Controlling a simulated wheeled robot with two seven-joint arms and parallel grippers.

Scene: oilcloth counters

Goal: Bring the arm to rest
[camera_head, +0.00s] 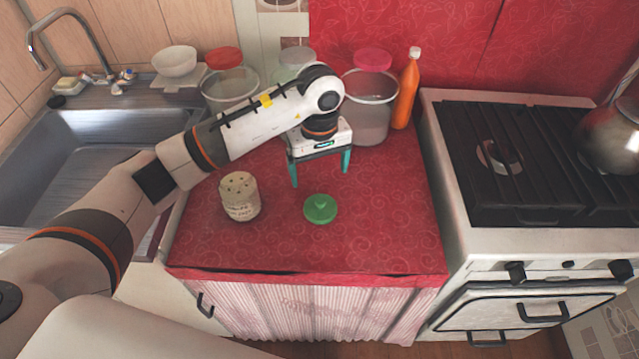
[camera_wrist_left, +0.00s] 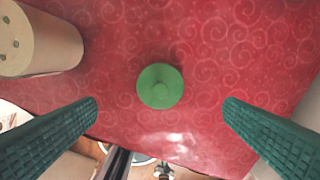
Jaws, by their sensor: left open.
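My left gripper (camera_head: 320,176) is open and empty, its two teal fingers pointing down above the red counter. In the left wrist view its fingers (camera_wrist_left: 162,104) are spread wide with nothing between them at the tips. A green round lid (camera_head: 320,208) with a small knob lies flat on the counter, in front of the gripper and apart from it; it also shows in the left wrist view (camera_wrist_left: 160,86). A cream shaker jar (camera_head: 240,197) with holes in its top stands upright to the left of the lid. My right gripper is not in view.
Clear containers with red lids (camera_head: 373,60) and an orange bottle (camera_head: 406,90) stand at the back, close behind my wrist. A sink (camera_head: 70,150) is at left. A stove (camera_head: 520,160) with a kettle (camera_head: 610,138) is at right. The counter's right front is clear.

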